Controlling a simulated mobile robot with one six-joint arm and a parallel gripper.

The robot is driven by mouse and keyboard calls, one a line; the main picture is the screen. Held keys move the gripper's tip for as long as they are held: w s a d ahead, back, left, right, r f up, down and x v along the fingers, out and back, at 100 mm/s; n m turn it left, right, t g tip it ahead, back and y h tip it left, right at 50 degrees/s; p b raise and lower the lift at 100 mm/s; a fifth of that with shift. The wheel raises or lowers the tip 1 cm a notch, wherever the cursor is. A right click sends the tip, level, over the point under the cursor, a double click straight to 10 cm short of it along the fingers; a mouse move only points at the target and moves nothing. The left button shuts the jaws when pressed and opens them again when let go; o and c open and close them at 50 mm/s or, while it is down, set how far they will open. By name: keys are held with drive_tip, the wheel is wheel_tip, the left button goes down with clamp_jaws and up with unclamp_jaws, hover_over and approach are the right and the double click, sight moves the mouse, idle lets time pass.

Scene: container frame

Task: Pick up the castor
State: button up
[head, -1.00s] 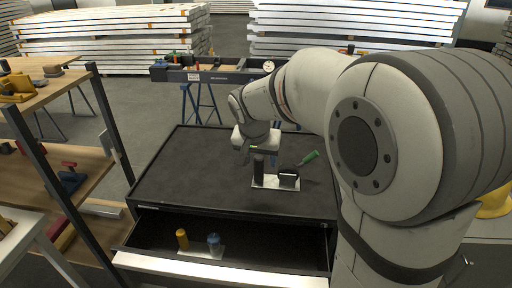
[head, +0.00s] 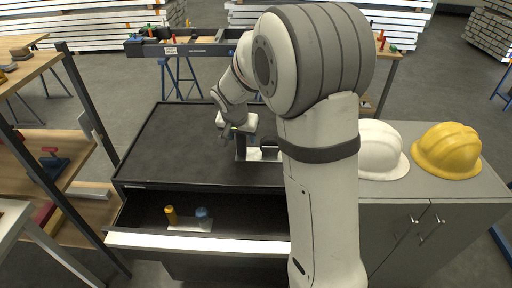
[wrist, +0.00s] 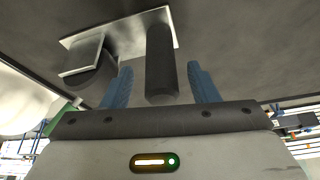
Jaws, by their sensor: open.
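What looks like the castor (wrist: 90,68), a black wheel with a pale bracket, sits on a small white plate (wrist: 118,27). It also shows in the head view (head: 269,150), partly hidden by my arm. A dark upright cylinder (wrist: 160,66) stands beside it on the same plate. My gripper (wrist: 160,86) is open, its blue fingers spread on either side of the cylinder. The castor is left of the fingers in the wrist view. In the head view my gripper (head: 240,137) is low over the dark cabinet top (head: 180,140). Contact with the cylinder cannot be told.
An open drawer (head: 200,240) below holds an orange item (head: 170,214) and a blue item (head: 203,217). White (head: 384,152) and yellow (head: 446,150) helmets sit on a grey cabinet to the right. The cabinet top left of my gripper is clear.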

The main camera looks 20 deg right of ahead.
clamp_jaws()
idle(0.5)
drive_tip(key=shift+r, duration=0.1)
idle(0.8)
